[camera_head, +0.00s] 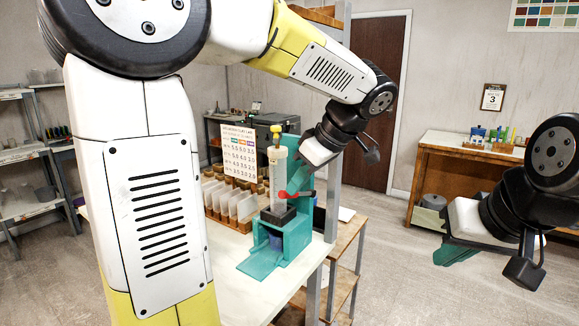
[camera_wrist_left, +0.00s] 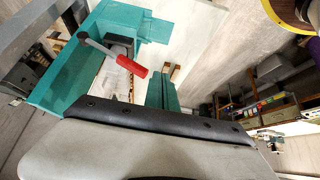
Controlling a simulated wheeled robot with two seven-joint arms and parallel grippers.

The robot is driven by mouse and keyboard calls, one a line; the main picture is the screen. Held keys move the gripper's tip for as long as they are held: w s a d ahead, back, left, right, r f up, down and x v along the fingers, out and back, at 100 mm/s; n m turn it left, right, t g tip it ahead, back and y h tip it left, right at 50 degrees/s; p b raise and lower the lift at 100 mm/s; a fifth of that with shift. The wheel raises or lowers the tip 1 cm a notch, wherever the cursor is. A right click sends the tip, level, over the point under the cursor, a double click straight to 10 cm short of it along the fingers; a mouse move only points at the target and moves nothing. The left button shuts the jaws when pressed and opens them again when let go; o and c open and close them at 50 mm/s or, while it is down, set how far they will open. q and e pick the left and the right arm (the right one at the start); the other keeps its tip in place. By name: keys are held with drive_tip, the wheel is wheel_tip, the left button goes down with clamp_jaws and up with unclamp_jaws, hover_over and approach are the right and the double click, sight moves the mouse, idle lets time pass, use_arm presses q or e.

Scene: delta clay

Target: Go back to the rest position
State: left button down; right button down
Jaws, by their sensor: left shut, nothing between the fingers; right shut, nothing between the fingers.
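My left gripper (camera_wrist_left: 161,92) is shut and empty. In the head view, its white housing is close beside the upper part of a teal stand (camera_head: 264,259), and its fingers are hard to make out against the teal. The stand holds an upright clear cylinder with a yellow knob (camera_head: 276,130) on top. The stand's red lever handle (camera_head: 283,194) also shows in the left wrist view (camera_wrist_left: 132,67), apart from the fingers. My right gripper (camera_head: 456,252) is shut and empty at the right, in the air over the floor, away from the stand.
A row of pale cards in wooden holders (camera_head: 228,203) and a printed chart (camera_head: 240,152) stand behind the stand on the white table. A grey post (camera_head: 334,200) rises at the table's right edge. A wooden cabinet (camera_head: 437,165) stands at the right wall. Open floor lies between.

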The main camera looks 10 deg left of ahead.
idle(0.4)
use_arm(q)
drive_tip(key=s+f+m+t+h, duration=0.3)
drive_tip(key=s+m+h, duration=0.5)
drive_tip(key=s+m, duration=0.5)
drive_tip(key=shift+a+f+m+t+h, duration=0.3)
drive_tip(key=shift+a+f+m, duration=0.15)
drive_tip(key=shift+m, duration=0.35)
use_arm(e)
drive_tip(key=c, duration=2.1)
unclamp_jaws()
